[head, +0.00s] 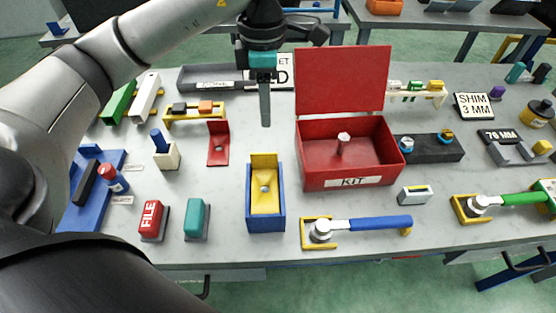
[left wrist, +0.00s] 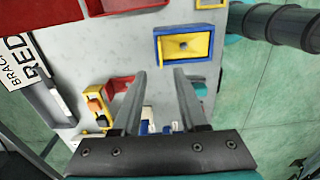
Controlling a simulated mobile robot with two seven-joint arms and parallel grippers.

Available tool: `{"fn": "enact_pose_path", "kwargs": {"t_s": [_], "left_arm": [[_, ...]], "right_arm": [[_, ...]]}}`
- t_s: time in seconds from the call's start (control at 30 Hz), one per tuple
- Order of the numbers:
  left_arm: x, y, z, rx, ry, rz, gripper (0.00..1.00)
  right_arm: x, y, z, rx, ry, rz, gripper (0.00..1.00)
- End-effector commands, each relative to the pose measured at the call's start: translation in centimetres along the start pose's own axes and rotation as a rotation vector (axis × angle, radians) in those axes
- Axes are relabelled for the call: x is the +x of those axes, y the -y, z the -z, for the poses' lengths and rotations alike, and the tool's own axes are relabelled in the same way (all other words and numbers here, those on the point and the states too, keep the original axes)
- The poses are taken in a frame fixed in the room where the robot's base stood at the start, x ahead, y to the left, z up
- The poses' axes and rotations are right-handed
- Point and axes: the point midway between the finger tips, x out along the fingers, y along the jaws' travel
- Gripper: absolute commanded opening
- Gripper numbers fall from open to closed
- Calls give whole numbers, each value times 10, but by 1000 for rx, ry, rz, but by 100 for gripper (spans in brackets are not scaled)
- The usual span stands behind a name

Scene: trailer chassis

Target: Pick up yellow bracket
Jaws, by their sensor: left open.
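The yellow bracket (head: 265,192) stands in a small blue open-topped holder (head: 266,224) on the bench, left of the red kit box. Its upright plate is at the back, and a hole shows in its base. In the left wrist view the yellow bracket (left wrist: 190,46) lies in its blue frame (left wrist: 158,48), beyond the fingertips and a little to the right. My left gripper (head: 265,118) hangs above the bench, behind and above the bracket, apart from it. In the left wrist view my left gripper (left wrist: 159,72) is open, with nothing between its fingers. My right gripper is not in view.
The red kit box (head: 345,181) with its lid up stands right of the bracket. A red bracket (head: 217,152) stands to the left. Red FILE (head: 150,219) and teal (head: 196,219) blocks and a blue-handled tool (head: 370,224) are near the front edge.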

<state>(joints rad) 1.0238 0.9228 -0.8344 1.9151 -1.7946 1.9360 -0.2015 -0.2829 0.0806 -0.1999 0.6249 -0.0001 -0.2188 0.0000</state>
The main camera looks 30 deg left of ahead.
Motion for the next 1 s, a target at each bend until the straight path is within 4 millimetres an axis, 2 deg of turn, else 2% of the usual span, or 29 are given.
{"fn": "enact_pose_path", "kwargs": {"t_s": [0.03, 0.1, 0.17, 0.3, 0.43, 0.57, 0.77, 1.0], "left_arm": [[3, 0, 1, -1, -3, 1, 42], [11, 0, 1, -1, -4, 3, 42], [22, 1, 2, -1, -5, 4, 42], [53, 1, 2, 0, -5, 6, 42], [78, 1, 2, 0, -3, 6, 42], [94, 0, 1, 0, -1, 4, 42], [107, 0, 2, -1, -1, 4, 42], [142, -5, 5, 1, 0, 5, 42]], "right_arm": [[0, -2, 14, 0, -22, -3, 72], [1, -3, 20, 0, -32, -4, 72], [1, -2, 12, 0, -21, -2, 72], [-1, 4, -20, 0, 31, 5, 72], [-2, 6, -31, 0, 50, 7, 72], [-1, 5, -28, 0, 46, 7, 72], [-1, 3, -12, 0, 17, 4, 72], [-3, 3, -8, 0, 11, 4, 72]]}}
